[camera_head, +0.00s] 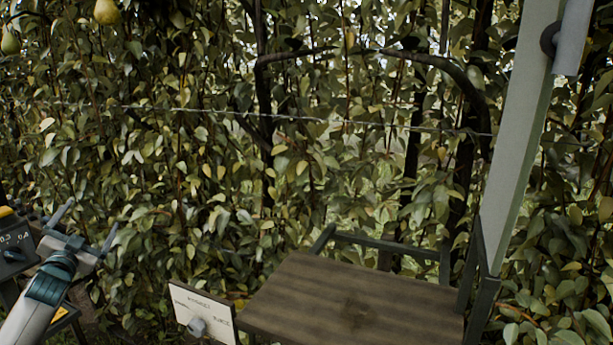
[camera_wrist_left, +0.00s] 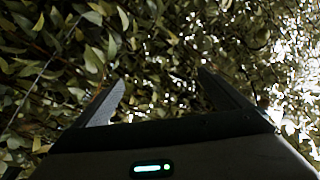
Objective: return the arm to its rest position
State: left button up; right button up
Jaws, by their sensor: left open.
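My left arm comes in at the lower left of the head view, and its gripper (camera_head: 88,222) is open with nothing between the fingers. In the left wrist view the two fingers of the gripper (camera_wrist_left: 160,85) stand wide apart in front of leaves, and no fruit is between them. A yellow-green pear (camera_head: 107,11) hangs at the top left of the head view, well above the gripper. A second, greener pear (camera_head: 10,42) hangs at the left edge. My right gripper is not in view.
A wooden-topped platform with a dark frame (camera_head: 330,300) stands at the bottom centre. A white labelled panel with a knob (camera_head: 203,313) is at its left. A dark device (camera_head: 14,252) is beside my left arm. A pale post (camera_head: 520,140) rises at the right. A wire (camera_head: 290,117) crosses the leafy hedge.

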pick_arm(q)
jog(key=s+d+f+n+g, duration=0.15)
jog(key=s+f, duration=0.25)
jog(key=f, duration=1.1)
jog(key=s+d+f+g, duration=0.3)
jog(key=f, duration=1.2)
jog(key=s+d+f+n+g, duration=0.1)
jog(key=s+d+f+g, duration=0.25)
jog(key=f, duration=1.15)
jog(key=s+d+f+g+h, duration=0.15)
jog(key=s+d+f, duration=0.25)
jog(key=s+f, duration=0.65)
jog(key=s+d+f+g, duration=0.2)
jog(key=s+d+f, duration=0.2)
jog(key=s+f, duration=0.7)
jog(key=s+d+f+g, duration=0.2)
jog(key=s+d+f, duration=0.4)
jog(key=s, duration=0.8)
jog(key=s+d+f+g+h, duration=0.1)
jog(key=s+d+f, duration=0.5)
jog(key=s, duration=0.8)
jog(key=s+d+f+n+g+h, duration=0.1)
jog(key=s+d+f+g, duration=0.3)
jog(key=s, duration=1)
jog(key=d+f, duration=0.1)
jog(key=d, duration=0.1)
jog(key=shift+s+d+f, duration=0.3)
jog(key=shift+s+f, duration=0.05)
jog(key=shift+f, duration=0.05)
